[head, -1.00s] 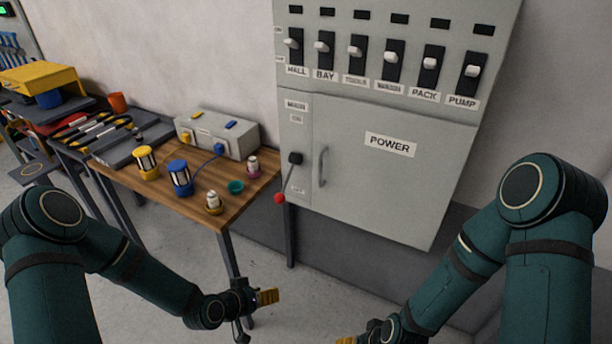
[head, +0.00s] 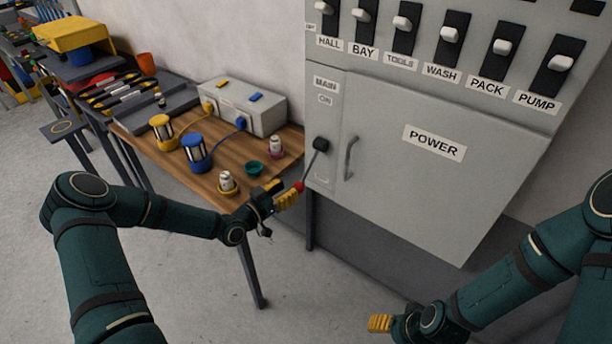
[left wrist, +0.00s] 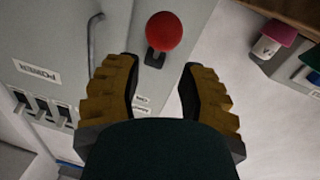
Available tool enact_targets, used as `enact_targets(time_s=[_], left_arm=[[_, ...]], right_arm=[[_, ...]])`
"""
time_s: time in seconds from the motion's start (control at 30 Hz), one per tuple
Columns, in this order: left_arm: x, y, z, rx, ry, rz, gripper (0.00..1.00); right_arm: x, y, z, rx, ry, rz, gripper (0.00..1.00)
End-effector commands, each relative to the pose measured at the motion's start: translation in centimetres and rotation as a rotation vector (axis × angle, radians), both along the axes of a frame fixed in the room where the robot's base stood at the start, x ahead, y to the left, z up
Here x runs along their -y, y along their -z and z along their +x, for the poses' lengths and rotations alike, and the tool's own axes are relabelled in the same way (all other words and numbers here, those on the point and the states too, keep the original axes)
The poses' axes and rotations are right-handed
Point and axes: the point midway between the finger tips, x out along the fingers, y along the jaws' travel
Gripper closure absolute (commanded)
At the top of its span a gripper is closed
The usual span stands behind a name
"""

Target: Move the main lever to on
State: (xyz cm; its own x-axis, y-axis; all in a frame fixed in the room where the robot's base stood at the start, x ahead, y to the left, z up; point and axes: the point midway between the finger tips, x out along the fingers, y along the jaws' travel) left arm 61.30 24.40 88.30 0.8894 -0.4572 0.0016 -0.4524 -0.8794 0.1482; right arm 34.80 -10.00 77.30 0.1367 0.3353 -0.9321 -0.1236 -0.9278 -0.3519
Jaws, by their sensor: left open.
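The main lever (head: 311,164) is on the left side of the grey power cabinet (head: 400,190), with a black pivot and a red ball knob. It slants down and to the left, below the MAIN ON label (head: 325,92). My left gripper (head: 288,195) is at the knob in the head view. In the left wrist view the open yellow fingers (left wrist: 160,95) stand on either side, and the red knob (left wrist: 164,32) shows between and beyond their tips. My right gripper (head: 380,323) is low at the bottom, away from the lever; its opening cannot be made out.
A wooden table (head: 190,178) left of the cabinet holds a grey box (head: 243,108), blue and yellow lamps (head: 196,153) and small cups. A cabinet door handle (head: 350,158) is right of the lever. Several switches (head: 449,34) line the top. Floor in front is clear.

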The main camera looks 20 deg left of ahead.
Motion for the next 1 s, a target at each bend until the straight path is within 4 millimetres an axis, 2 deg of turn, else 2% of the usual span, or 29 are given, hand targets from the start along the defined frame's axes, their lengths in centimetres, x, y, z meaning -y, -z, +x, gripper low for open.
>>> enact_targets(time_s=[0.2, 0.4, 0.6, 0.87, 0.9, 1.0], left_arm=[[2.0, 0.0, 3.9, 0.001, 0.002, -0.001, 0.60], [3.3, 0.1, 6.2, -0.001, 0.001, 0.000, 0.60], [3.7, 0.0, 7.1, -0.002, 0.000, -0.001, 0.60], [3.7, 0.0, 7.2, -0.003, 0.000, -0.001, 0.60], [3.7, 0.0, 7.2, -0.003, 0.000, -0.001, 0.68], [3.7, 0.0, 7.2, -0.003, 0.000, -0.001, 1.00]], right_arm=[[0.0, 0.3, -0.1, -0.002, -0.001, 0.000, 0.39], [0.0, 0.4, -0.1, -0.003, -0.002, 0.000, 0.39], [0.0, 0.5, -0.2, -0.003, -0.002, 0.000, 0.39], [0.0, 0.4, -0.2, -0.003, -0.002, 0.000, 0.39], [0.0, 0.4, -0.2, -0.003, -0.002, 0.000, 0.39], [0.0, 0.4, -0.2, -0.003, -0.002, 0.000, 0.39]])
